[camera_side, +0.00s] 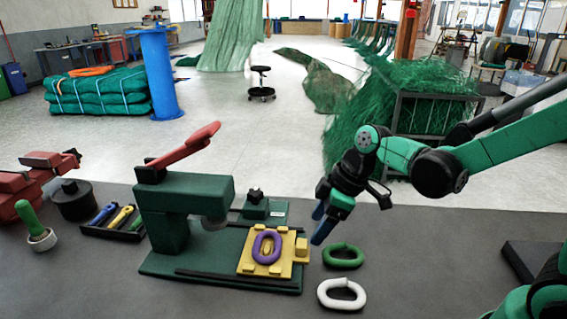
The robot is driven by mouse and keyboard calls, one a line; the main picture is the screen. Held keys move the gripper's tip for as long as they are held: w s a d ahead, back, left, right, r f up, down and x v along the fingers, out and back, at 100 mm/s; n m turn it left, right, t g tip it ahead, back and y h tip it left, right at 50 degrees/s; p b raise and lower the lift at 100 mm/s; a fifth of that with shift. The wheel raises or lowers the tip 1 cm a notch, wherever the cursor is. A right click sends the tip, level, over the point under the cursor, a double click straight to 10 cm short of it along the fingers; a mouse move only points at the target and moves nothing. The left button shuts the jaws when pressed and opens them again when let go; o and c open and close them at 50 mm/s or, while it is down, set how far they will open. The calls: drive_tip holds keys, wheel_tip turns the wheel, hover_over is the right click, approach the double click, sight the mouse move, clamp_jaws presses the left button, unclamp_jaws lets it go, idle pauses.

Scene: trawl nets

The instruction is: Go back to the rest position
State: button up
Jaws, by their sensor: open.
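My gripper (320,225) is open, with blue fingertips pointing down. It hangs above the table, just right of the yellow fixture (246,262). Nothing shows between its fingers. A purple oval link (258,248) lies on the yellow fixture. The fixture sits on the base of a green press (185,195) with a red lever (190,147). A green open link (343,262) and a white open link (341,302) lie on the table, below and right of my gripper.
A tray (112,232) with several coloured-handled tools, a dark round pot (73,200) and a green-handled tool in a white cup (40,238) stand at the left. A dark tray (525,258) lies at the right. The table between the links and this tray is clear.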

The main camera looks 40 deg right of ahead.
drive_tip(key=shift+s+r, duration=0.1)
drive_tip(key=s+d+r+m+t+h, duration=0.2)
drive_tip(key=r+m, duration=0.4)
drive_tip(key=m, duration=0.3)
drive_tip(key=shift+s+t+h, duration=0.6)
drive_tip(key=shift+s+t, duration=0.4)
drive_tip(key=shift+s, duration=0.3)
idle(0.4)
